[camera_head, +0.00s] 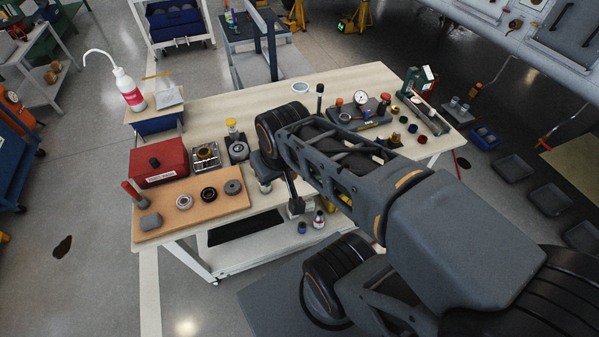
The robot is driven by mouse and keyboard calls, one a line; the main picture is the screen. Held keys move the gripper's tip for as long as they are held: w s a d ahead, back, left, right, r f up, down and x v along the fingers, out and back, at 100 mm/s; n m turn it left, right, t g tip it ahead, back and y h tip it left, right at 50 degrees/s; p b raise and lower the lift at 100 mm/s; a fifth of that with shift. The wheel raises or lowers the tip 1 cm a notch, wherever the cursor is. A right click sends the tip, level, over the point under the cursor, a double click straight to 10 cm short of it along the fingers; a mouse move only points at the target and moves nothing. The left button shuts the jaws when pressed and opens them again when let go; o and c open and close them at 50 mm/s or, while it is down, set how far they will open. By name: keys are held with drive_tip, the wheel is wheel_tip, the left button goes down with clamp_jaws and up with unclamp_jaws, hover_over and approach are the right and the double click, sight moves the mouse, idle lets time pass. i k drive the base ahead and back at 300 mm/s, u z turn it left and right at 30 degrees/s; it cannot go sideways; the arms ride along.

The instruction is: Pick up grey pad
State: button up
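A small grey pad-like block (150,221) lies on the front left corner of the brown board (170,214), next to a red-handled tool (132,191). It looks uncovered and upright on the board. My arm reaches in from the lower right over the table. My gripper (294,200) seems to hang at the table's front edge, well to the right of the grey pad and apart from it. Its fingers are small and dark here, so I cannot tell whether they are open or shut.
Three ring-like parts, one a grey disc (233,187), lie on the board. A red case (158,162), a metal fixture (206,157) and a yellow-topped part (237,146) stand behind. Gauges and small parts fill the table's right. The back middle is fairly clear.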

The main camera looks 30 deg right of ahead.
sight(153, 220)
drive_tip(key=u, duration=2.5)
drive_tip(key=i, duration=2.4)
drive_tip(key=z, duration=3.7)
